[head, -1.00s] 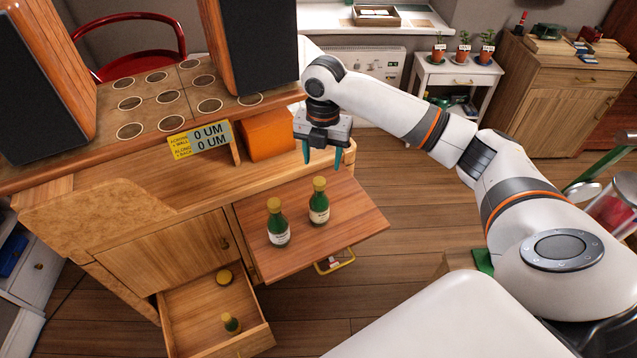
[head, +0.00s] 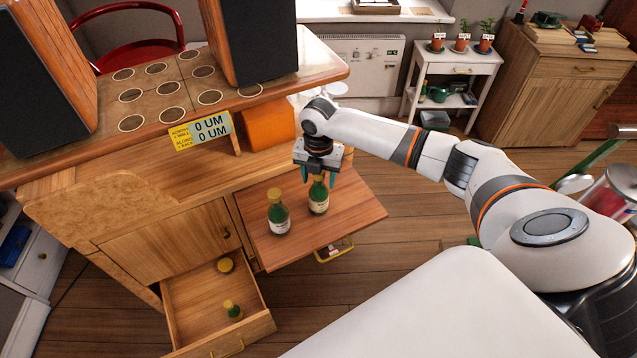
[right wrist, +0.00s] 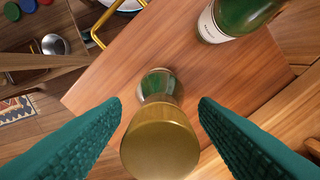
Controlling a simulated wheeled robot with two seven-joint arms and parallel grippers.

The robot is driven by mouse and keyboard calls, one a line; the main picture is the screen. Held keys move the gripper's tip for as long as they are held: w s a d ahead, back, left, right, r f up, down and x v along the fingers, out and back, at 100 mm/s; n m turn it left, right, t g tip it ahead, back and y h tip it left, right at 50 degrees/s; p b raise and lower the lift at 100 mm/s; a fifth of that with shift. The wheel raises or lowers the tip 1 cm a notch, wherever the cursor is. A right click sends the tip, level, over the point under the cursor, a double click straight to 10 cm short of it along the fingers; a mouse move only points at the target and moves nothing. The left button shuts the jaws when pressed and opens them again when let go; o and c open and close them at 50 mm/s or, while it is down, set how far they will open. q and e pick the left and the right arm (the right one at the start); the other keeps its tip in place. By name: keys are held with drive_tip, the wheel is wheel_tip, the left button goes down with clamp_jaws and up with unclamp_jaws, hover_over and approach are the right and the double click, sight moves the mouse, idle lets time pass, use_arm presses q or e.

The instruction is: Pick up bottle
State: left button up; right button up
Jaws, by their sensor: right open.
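Two green bottles with gold caps and white labels stand upright on the pulled-out wooden board (head: 350,215). The right-hand bottle (head: 318,200) is below my right gripper (head: 319,178). In the right wrist view, its gold cap (right wrist: 160,142) lies between the two teal fingers, with a gap on both sides. My right gripper is open and points down at this bottle. The left-hand bottle (head: 278,215) stands close by; part of it also shows at the top of the right wrist view (right wrist: 235,18). My left gripper is not in view.
An orange box (head: 268,130) sits in the cabinet behind. Tall speakers (head: 252,40) stand on the cabinet top.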

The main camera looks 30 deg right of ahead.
drive_tip(key=shift+f, duration=0.3)
clamp_jaws()
drive_tip(key=shift+r, duration=0.1)
drive_tip(key=shift+r, duration=0.1)
